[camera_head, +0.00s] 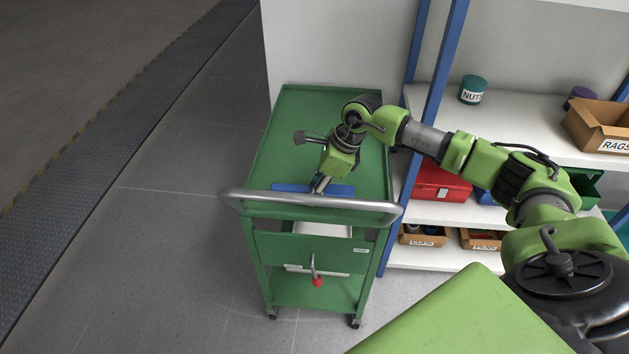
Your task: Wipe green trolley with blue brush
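The green trolley (300,130) stands in the middle of the camera_head view, with a flat green top and a grey tubular handle at its near end. The blue brush (290,188) lies across the near part of the top, just behind the handle. My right gripper (319,184) points down at the middle of the brush, its fingertips at the brush. The gripper covers the brush's middle, and I cannot tell whether the fingers are closed on it. My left gripper is not in view.
A white shelf unit with blue posts (439,75) stands close on the trolley's right. It holds a NUTS jar (472,90), a RAGS box (597,127), a red case (440,184) and small bins (424,236). Grey floor (150,240) left of the trolley is clear.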

